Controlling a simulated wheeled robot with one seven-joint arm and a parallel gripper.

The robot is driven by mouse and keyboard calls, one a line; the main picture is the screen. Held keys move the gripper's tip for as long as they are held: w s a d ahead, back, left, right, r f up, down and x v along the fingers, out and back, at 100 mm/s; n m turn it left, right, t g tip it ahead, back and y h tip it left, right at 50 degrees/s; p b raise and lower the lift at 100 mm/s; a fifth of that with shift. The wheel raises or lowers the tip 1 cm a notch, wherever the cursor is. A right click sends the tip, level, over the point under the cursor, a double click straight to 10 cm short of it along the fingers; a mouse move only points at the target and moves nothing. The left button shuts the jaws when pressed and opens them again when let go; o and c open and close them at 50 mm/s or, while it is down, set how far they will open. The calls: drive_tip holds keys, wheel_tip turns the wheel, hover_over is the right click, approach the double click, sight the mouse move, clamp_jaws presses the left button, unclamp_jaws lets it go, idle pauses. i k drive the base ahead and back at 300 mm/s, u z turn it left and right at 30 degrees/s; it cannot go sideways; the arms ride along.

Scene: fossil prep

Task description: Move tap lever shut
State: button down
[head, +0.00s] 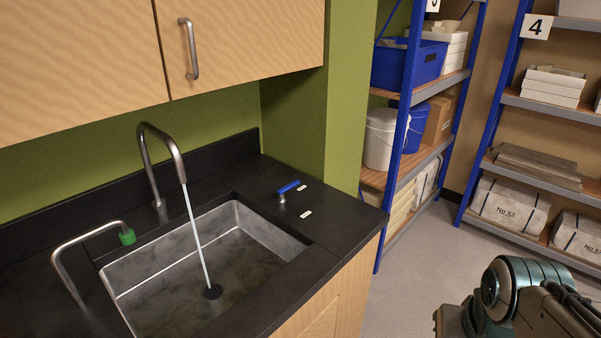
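The tap lever (289,186) is a small blue handle on a short metal post, on the black counter to the right of the sink. It points back and to the right, near one of two small white labels. The tall curved metal tap (163,150) stands behind the sink (245,262), and a thin stream of water (196,235) runs from it to the dark drain. My gripper is not in view; part of my arm shows at the lower right, well apart from the lever.
A shorter bent pipe with a green tip (127,237) stands at the sink's left. Wooden cupboards (240,45) hang above the counter (345,225). A green wall column (325,130) rises behind the lever. Blue-framed shelves (400,140) hold boxes and buckets. The floor (400,290) before them is clear.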

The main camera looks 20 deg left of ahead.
sight(280, 193)
drive_tip(key=i, duration=1)
